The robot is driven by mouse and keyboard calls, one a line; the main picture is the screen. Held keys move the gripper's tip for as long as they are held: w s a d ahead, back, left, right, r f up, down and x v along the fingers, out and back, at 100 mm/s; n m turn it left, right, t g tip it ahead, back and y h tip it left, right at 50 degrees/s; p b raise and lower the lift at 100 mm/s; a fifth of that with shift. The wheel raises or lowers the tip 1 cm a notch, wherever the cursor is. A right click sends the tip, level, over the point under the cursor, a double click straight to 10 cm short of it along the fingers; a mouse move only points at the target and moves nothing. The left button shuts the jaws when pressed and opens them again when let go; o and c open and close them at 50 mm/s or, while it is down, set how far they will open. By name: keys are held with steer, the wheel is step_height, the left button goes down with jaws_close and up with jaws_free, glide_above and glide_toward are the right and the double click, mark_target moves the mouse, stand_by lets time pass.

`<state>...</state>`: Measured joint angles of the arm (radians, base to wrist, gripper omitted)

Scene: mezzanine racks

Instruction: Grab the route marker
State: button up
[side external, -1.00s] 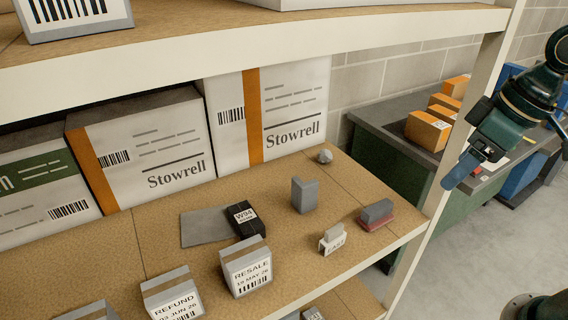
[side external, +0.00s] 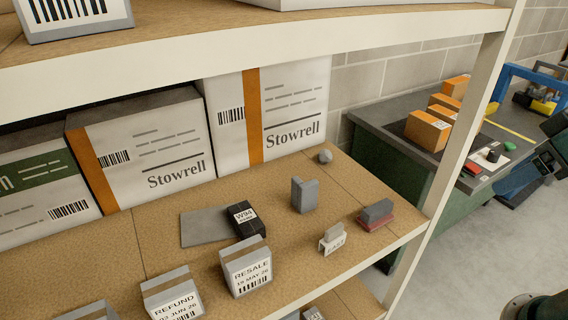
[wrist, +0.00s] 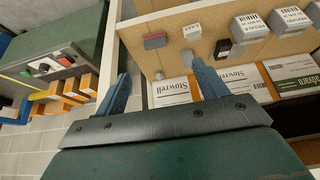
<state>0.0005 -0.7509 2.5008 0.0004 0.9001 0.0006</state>
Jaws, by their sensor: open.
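Several small items stand on the middle shelf, and I cannot tell for sure which is the route marker. A small white card with dark lettering (side external: 332,241) stands near the shelf's front edge; it also shows in the wrist view (wrist: 192,31). A black block with a white W94 label (side external: 243,219) lies further left, by a flat grey sheet. My gripper (wrist: 162,88) is open and empty in the wrist view, its blue fingers well apart. It is away from the shelf items. In the side view only dark green arm parts show at the right edge, and the fingers are hidden.
Beside the card are a grey block on a red base (side external: 376,214), a grey angled piece (side external: 304,195) and a grey ball (side external: 325,156). RESALE (side external: 246,268) and REFUND (side external: 172,296) boxes stand left. A white rack post (side external: 458,150) bounds the shelf's right end.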

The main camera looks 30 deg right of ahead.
steer(key=shift+c, duration=0.4)
steer(key=c, duration=0.4)
steer(key=shift+c, duration=0.2)
steer(key=shift+w, duration=0.1)
steer(key=w+a+f+m+g+y, duration=0.1)
steer(key=w+a+f+m+g, duration=0.2)
steer(key=w, duration=0.4)
steer(key=w+a+f+m+y, duration=0.1)
steer(key=w+f+m, duration=0.1)
steer(key=w+m, duration=0.45)
steer(key=w+a+f+m+g, duration=0.1)
steer(key=w+a+f+m, duration=0.1)
steer(key=w+f, duration=0.4)
steer(key=w+a+f+m+g+y, duration=0.1)
steer(key=w+a+f+m+g, duration=0.1)
steer(key=w+f+m, duration=0.3)
steer(key=shift+w+a+f, duration=0.25)
steer(key=shift+w+f, duration=0.3)
steer(key=shift+f, duration=1.2)
